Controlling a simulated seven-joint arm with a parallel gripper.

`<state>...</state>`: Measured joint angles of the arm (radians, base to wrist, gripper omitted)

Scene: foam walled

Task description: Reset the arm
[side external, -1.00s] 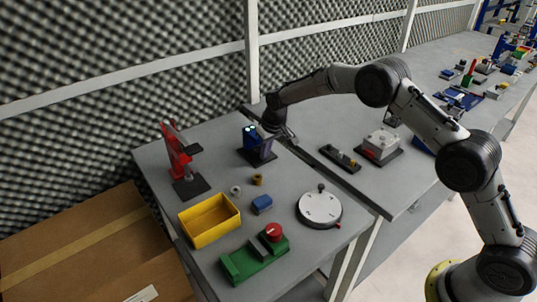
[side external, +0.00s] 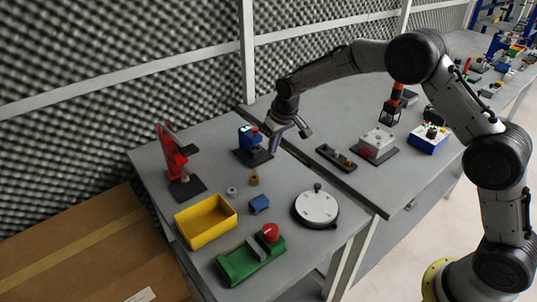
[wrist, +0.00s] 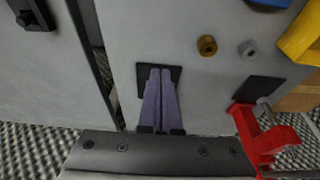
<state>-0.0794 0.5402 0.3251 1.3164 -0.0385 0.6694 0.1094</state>
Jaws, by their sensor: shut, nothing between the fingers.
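My gripper (side external: 274,147) hangs just right of the small blue device (side external: 250,140) with its black base, at the back of the near table. In the wrist view my gripper's two purple fingers (wrist: 160,72) are pressed together with nothing between them. They point over a black base plate (wrist: 174,73) and hide most of what stands there. I cannot tell in the side view whether the fingers touch the blue device.
A red stand (side external: 172,155), yellow bin (side external: 206,220), blue block (side external: 259,203), round dial (side external: 316,207) and green fixture (side external: 250,260) share the near table. A grey box (side external: 377,143) and black tray (side external: 337,157) stand to the right, past a gap between tables.

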